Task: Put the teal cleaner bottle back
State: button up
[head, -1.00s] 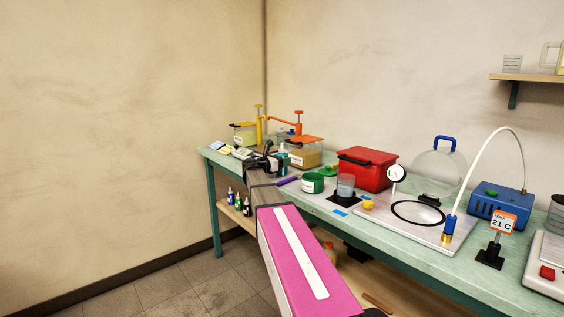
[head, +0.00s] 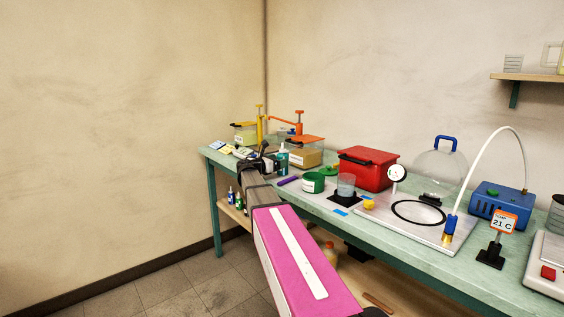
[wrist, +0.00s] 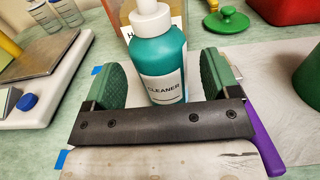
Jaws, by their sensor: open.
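The teal cleaner bottle (wrist: 163,68) has a white cap and a label reading CLEANER. It stands upright on the bench, and it also shows in the head view (head: 283,159), just right of my gripper (head: 264,161). In the wrist view, my gripper (wrist: 164,82) is open, with a green pad on each side of the bottle in the picture. Gaps show between the bottle and both pads.
A tan-filled container (head: 305,153) with an orange pump stands behind the bottle. A purple-handled tool (wrist: 262,140) lies close to the right pad. A green tub (head: 313,183) and red box (head: 367,170) stand further right. A scale (wrist: 38,85) is at left.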

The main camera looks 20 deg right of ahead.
jog(key=v, duration=0.9)
